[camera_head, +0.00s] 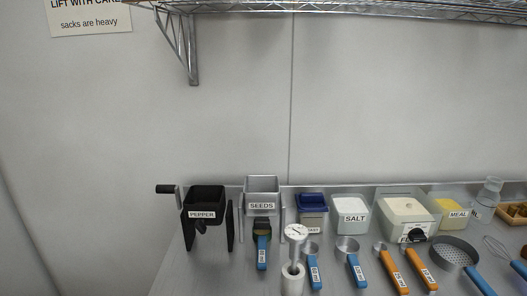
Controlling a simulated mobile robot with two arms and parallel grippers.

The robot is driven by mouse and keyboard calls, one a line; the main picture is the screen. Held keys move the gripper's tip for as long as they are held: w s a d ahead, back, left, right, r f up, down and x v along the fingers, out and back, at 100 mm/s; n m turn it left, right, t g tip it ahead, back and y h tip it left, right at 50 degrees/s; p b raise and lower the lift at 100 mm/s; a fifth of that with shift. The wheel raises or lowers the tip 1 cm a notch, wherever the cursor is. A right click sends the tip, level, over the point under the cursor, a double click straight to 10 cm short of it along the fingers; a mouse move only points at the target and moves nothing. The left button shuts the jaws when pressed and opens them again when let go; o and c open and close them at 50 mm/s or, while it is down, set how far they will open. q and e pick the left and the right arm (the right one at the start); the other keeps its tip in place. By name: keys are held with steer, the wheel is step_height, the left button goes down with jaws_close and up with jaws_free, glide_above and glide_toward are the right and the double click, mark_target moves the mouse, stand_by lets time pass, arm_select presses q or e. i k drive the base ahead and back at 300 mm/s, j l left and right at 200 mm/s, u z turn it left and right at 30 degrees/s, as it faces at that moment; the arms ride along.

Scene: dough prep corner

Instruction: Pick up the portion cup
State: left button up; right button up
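No label that I can read says portion cup, so I cannot tell which item it is. Two metal cups with blue handles lie on the steel counter: a left cup (311,249) and a right cup (347,245). Two orange-handled utensils lie to their right, a left one (391,269) and a right one (421,269). The handles carry labels too small to read. Neither of my grippers is in view.
The steel counter (215,277) holds a black pepper mill (204,203), seeds hopper (262,196), blue-lidded tub (312,207), salt bin (351,210), flour bin (407,213) and meal bin (447,208). A white dial-topped item (293,277) stands in front. A skimmer (455,250) lies right. A wire shelf (350,10) hangs above.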

mark_target(261, 237)
steer(key=k+u, duration=0.25)
steer(key=u, duration=0.15)
steer(key=k+u, duration=0.4)
steer(key=k+j+u, duration=0.1)
steer(key=u, duration=0.3)
steer(key=k, duration=0.05)
